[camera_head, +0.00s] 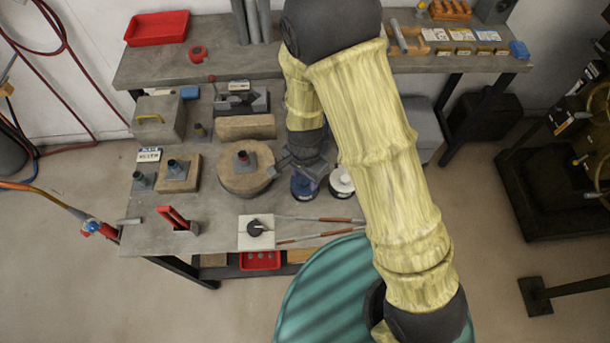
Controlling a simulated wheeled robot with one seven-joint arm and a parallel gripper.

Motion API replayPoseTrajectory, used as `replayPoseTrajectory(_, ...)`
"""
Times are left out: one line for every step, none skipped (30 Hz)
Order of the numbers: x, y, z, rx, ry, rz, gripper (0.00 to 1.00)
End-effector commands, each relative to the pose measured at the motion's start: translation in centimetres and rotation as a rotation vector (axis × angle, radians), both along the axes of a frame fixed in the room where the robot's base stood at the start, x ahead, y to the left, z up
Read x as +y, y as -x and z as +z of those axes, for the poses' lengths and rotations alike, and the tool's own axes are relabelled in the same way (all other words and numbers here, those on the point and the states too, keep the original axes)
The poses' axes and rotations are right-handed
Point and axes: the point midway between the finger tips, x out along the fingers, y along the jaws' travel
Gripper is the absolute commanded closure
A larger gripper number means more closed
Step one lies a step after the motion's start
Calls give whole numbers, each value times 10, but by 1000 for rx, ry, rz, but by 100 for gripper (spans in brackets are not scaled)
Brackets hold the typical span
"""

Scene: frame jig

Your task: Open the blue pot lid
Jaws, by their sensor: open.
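The small blue pot (303,189) stands on the front workbench, near the middle of the picture. Its top is partly hidden by my gripper, so I cannot tell how its lid sits. A white-topped pot (342,183) stands just to its right, close to my arm. My gripper (304,172) points down just above the blue pot. Its jaws are open. I cannot tell whether a finger touches the lid.
A round block (237,181) stands left of the pots, with a white plate (256,240) and long rods (318,219) in front. A red-handled tool (175,218) is at front left. A teal round surface (325,290) lies in front of the bench.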

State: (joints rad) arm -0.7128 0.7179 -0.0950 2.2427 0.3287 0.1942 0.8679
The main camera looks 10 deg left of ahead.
Motion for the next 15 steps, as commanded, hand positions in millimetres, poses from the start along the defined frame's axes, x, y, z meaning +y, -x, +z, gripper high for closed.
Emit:
replayPoseTrajectory(0,0,-4,1,1,-1,55)
replayPoseTrajectory(0,0,-5,0,0,-1,55)
replayPoseTrajectory(0,0,-7,0,0,0,55)
replayPoseTrajectory(0,0,-7,-1,-1,0,55)
replayPoseTrajectory(0,0,-8,-1,-1,0,55)
replayPoseTrajectory(0,0,-8,-1,-1,0,55)
replayPoseTrajectory(0,0,-8,-1,-1,0,55)
replayPoseTrajectory(0,0,-8,-1,-1,0,55)
replayPoseTrajectory(0,0,-8,-1,-1,0,55)
replayPoseTrajectory(0,0,-8,-1,-1,0,55)
replayPoseTrajectory(0,0,-8,-1,-1,0,55)
replayPoseTrajectory(0,0,-7,-1,-1,0,61)
replayPoseTrajectory(0,0,-7,-1,-1,0,67)
replayPoseTrajectory(0,0,-7,-1,-1,0,73)
replayPoseTrajectory(0,0,-7,-1,-1,0,81)
